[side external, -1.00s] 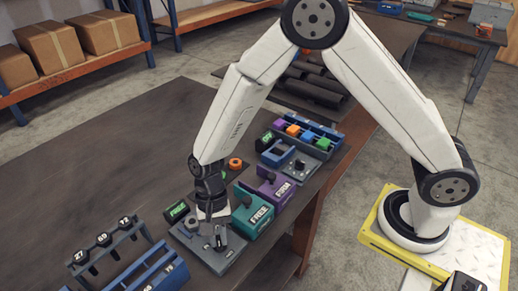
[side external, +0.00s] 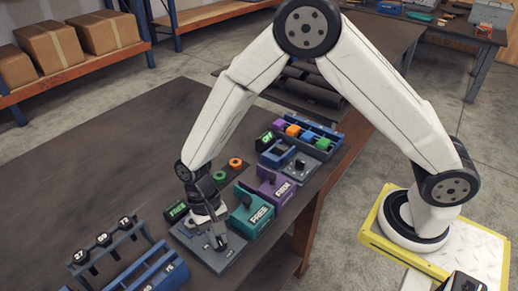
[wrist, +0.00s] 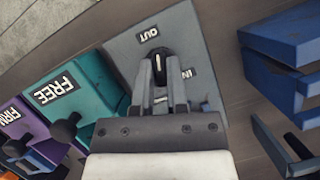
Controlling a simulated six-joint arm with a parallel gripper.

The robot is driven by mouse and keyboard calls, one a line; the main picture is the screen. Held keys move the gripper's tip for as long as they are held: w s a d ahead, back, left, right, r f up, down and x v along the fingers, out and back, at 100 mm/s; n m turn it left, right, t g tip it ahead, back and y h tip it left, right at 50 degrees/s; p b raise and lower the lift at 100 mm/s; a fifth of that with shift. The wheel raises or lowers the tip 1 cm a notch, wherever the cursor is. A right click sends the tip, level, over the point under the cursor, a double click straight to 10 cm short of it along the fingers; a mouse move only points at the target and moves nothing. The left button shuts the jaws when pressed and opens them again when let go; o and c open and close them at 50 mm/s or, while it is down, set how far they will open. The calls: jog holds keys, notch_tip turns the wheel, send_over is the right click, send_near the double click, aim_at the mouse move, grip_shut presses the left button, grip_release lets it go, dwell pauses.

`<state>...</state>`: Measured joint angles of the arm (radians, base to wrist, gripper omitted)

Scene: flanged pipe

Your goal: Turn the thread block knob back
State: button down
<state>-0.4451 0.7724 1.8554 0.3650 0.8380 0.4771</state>
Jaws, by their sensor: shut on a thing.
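The thread block is a grey plate (side external: 232,259) at the table's near edge, with "OUT" and "IN" style labels on its face in the wrist view (wrist: 128,48). Its black knob (wrist: 157,56) with a pale line stands between my fingers. My gripper (wrist: 160,75) is shut on the knob. In the side external view my gripper (side external: 214,241) points down at the block, and the arm largely hides the knob there.
A teal block marked FREE (side external: 252,222) and a purple block (side external: 265,188) stand close to the right. A small green-lettered display (side external: 176,210) sits behind. A rack with numbered black pieces (side external: 103,240) and a blue holder (side external: 157,275) are at the left.

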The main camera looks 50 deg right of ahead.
jog(key=shift+n+h, duration=0.7)
jog(key=shift+n, duration=1.1)
jog(key=c, duration=0.6)
grip_release()
jog(key=shift+c, duration=0.2)
jog(key=v, duration=0.8)
jog(key=s+d+r+t, duration=0.2)
jog(key=s+d+t, duration=0.1)
jog(key=d, duration=0.7)
jog(key=s+d+r+t, duration=0.2)
jog(key=s+d+t, duration=0.2)
jog(key=d, duration=0.7)
jog(key=shift+s, duration=0.4)
